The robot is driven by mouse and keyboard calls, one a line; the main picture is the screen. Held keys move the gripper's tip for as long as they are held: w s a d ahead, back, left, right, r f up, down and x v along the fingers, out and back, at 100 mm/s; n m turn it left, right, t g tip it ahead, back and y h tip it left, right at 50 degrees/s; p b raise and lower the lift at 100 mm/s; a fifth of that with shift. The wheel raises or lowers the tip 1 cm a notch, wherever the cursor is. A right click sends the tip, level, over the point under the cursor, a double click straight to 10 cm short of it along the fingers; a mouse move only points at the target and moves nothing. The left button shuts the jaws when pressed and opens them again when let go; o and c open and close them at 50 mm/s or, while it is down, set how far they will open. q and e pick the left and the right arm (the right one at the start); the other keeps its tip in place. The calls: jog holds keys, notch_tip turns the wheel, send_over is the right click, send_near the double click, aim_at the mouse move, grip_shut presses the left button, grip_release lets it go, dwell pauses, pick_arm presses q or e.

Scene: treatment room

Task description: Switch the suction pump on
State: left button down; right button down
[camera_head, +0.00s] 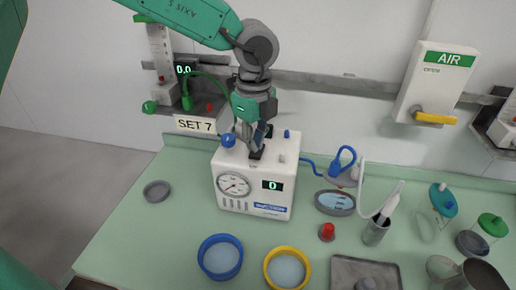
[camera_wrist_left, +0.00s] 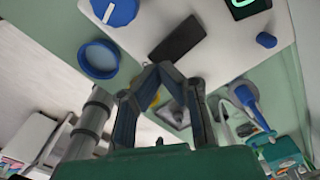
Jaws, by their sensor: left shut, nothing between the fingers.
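The suction pump (camera_head: 250,207) is a white box on the green bench, with a round gauge (camera_head: 233,184) and a display (camera_head: 272,185) reading 0. A dark rocker switch (camera_head: 257,154) sits on its top, partly hidden by my gripper in the head view. In the left wrist view the dark switch (camera_wrist_left: 178,40) lies on the white top (camera_wrist_left: 222,50). My left gripper (camera_head: 250,146) points down over the pump's top, its fingers shut and empty. In the wrist view its fingertips (camera_wrist_left: 158,68) appear close beside the switch; I cannot tell whether they touch. My right gripper is not in view.
Blue knobs (camera_head: 228,141) stand on the pump's top. A blue-rimmed dish (camera_head: 220,257) and a yellow-rimmed dish (camera_head: 287,268) lie in front. A SET 7 sign (camera_head: 195,125) and a wall rail are behind.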

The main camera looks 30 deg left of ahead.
aim_at(254, 156)
pick_arm(q)
jog(key=shift+f+b, duration=0.5)
jog(key=shift+f, duration=0.7)
dwell(0.4)
notch_tip(254, 156, up, 5)
jog(key=p, duration=0.5)
jog(key=shift+r+p, duration=0.75)
jog(key=shift+r, duration=0.3)
jog(key=shift+s+f, duration=0.1)
